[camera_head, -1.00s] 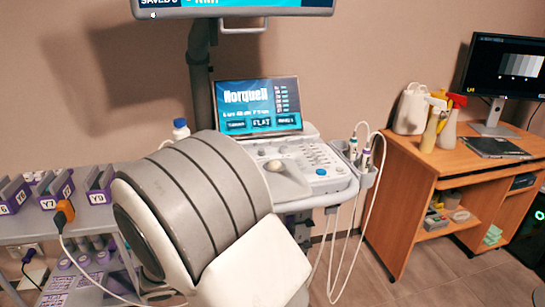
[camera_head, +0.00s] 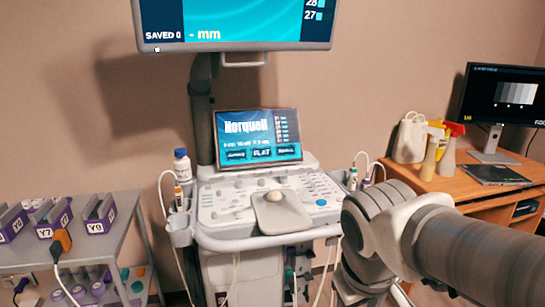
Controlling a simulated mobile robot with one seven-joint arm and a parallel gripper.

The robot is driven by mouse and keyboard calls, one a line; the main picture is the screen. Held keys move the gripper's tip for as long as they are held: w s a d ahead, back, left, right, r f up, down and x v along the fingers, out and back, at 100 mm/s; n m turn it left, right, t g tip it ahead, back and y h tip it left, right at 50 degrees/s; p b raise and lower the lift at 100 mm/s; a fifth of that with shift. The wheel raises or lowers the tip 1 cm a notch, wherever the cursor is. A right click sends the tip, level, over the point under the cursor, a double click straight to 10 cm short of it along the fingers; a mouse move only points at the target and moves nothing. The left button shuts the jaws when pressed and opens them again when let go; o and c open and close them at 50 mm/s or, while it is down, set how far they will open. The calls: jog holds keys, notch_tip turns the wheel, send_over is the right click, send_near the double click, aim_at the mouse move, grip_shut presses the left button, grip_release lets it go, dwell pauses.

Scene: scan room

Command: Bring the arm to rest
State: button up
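My arm shows at the lower right of the head view, its grey and white links reaching in from the right edge in front of the ultrasound cart and the desk. My gripper is not in view, so its fingers cannot be judged. The ultrasound cart (camera_head: 225,215) stands in the middle with its control panel and a small lit touchscreen (camera_head: 258,136). A grey pad with a round knob (camera_head: 280,212) sits on the panel. Probes stand in holders at both sides of the cart, one at the left (camera_head: 179,197).
A large monitor (camera_head: 235,22) hangs above the cart. A grey side table (camera_head: 110,232) at left holds purple-fronted holders (camera_head: 100,216). A wooden desk (camera_head: 455,178) at right carries spray bottles (camera_head: 447,150) and a monitor (camera_head: 503,97). A white bottle (camera_head: 182,166) stands on the cart.

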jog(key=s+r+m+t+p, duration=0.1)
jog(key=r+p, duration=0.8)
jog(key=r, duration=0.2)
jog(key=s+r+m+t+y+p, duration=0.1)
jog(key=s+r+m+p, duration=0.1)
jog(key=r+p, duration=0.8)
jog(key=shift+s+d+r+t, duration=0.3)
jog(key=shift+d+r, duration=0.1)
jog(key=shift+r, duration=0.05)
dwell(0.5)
